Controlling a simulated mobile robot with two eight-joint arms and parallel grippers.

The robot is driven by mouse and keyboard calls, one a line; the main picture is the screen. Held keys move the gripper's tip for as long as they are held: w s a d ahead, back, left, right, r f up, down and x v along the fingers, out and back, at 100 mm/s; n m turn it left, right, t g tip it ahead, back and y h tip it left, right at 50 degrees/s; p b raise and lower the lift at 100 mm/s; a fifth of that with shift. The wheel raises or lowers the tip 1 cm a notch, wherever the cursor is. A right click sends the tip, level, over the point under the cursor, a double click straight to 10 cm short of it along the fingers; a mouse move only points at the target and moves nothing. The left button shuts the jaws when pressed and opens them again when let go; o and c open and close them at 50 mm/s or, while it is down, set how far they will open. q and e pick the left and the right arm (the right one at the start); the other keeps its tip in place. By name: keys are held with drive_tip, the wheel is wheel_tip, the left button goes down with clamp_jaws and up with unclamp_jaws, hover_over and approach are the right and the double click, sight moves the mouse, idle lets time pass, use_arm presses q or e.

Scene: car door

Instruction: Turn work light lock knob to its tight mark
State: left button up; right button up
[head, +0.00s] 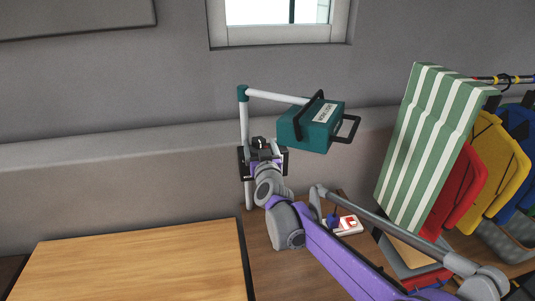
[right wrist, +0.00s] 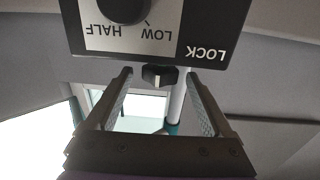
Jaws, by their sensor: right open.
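The teal work light (head: 312,126) hangs from a post and arm, with a dark control box (head: 246,163) on the post. In the right wrist view the box's panel (right wrist: 190,30) is upside down, with LOCK, LOW and HALF labels and a large dark dial (right wrist: 123,8). The small black lock knob (right wrist: 160,78), with a pale pointer line, shows at the panel's lower edge. My right gripper (head: 262,158) is at the box, open, its fingertips on either side of the lock knob, with gaps to both. A tight mark cannot be made out. My left gripper is not seen.
A wooden table (head: 130,265) stands at the lower left. A green-and-white striped panel (head: 435,145) and red, yellow and blue chairs or bags (head: 490,165) stand at the right. The wall is behind the post.

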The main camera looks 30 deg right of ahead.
drive_tip(key=shift+w+d+r+p, duration=0.1)
drive_tip(key=shift+r+p, duration=0.3)
drive_tip(key=shift+s+a+f+y+b, duration=0.15)
drive_tip(key=shift+s+a+f+b, duration=0.15)
drive_tip(key=shift+s, duration=0.3)
drive_tip(key=shift+s+a+f+y+b, duration=0.15)
drive_tip(key=shift+s+f, duration=0.25)
drive_tip(key=shift+s, duration=0.2)
use_arm(q)
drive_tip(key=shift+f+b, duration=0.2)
drive_tip(key=shift+b, duration=0.35)
use_arm(e)
drive_tip(key=v, duration=0.8)
drive_tip(key=shift+s+r, duration=0.2)
drive_tip(key=shift+r, duration=0.1)
drive_tip(key=shift+d, duration=0.15)
